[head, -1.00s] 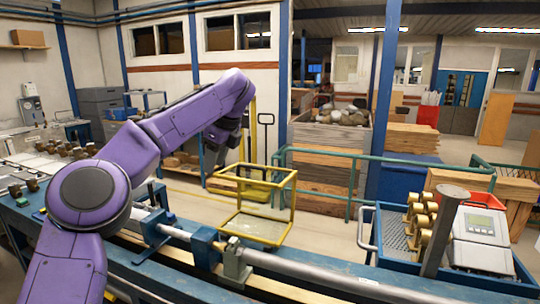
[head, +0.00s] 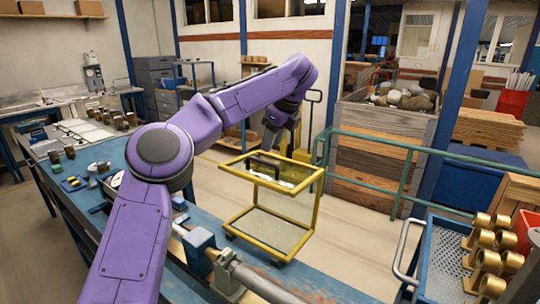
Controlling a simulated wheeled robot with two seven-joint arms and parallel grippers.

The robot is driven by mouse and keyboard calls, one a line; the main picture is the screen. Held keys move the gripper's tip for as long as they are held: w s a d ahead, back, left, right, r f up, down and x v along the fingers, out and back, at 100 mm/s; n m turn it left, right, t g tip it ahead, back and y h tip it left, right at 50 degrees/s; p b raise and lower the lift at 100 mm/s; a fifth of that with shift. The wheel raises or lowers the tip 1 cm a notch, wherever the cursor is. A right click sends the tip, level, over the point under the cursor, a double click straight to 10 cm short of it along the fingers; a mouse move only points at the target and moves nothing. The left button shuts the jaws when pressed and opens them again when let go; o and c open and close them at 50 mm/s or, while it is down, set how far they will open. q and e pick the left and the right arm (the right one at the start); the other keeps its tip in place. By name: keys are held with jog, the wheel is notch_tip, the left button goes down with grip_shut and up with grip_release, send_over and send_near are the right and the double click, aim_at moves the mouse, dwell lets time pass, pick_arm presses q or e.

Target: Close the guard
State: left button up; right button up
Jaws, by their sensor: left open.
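The guard (head: 262,184) is a yellow frame with clear panels. It stands out over the far side of the blue bench in the middle of the head view, and looks swung open. A dark handle (head: 264,163) shows at its top. My left gripper (head: 271,144) points down from the purple arm, just above the guard's top near the handle. It is open and looks empty; I cannot tell whether it touches the handle. My right gripper is out of view.
The blue bench (head: 268,268) carries a metal shaft (head: 262,285) and clamps. A blue tray (head: 440,262) with brass fittings (head: 487,262) is at the right. A green railing (head: 400,143) runs behind the guard. Small meter parts lie on the bench at left.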

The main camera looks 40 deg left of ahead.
aim_at(265, 161)
pick_arm(q)
jog(key=p+x, duration=0.1)
jog(key=x, duration=0.5)
jog(key=shift+w+a+f, duration=0.2)
jog(key=shift+a+f, duration=0.05)
jog(key=shift+f, duration=0.1)
jog(key=shift+s+d+r, duration=0.1)
jog(key=shift+s, duration=0.05)
jog(key=c, duration=0.7)
grip_shut()
